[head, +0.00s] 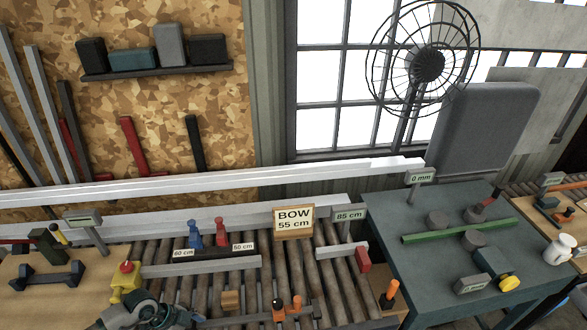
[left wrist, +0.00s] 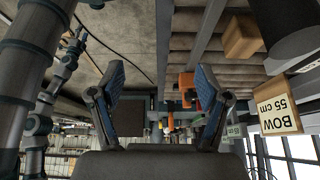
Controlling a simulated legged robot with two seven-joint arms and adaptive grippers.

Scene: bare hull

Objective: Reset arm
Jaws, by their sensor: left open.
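My left arm (head: 145,316) comes in at the bottom left of the head view, low over the near edge of the roller bench. In the left wrist view my left gripper (left wrist: 160,85) is open, its two blue-padded fingers wide apart with nothing held between them. My right gripper is not in view.
The roller bench (head: 318,262) carries a "BOW 55 cm" sign (head: 293,219), blue and red figures (head: 207,233), a small wooden block (head: 231,300) and an orange-black tool (head: 288,307). A teal table (head: 425,285) stands right. A yellow device (head: 126,283) is close to my arm.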

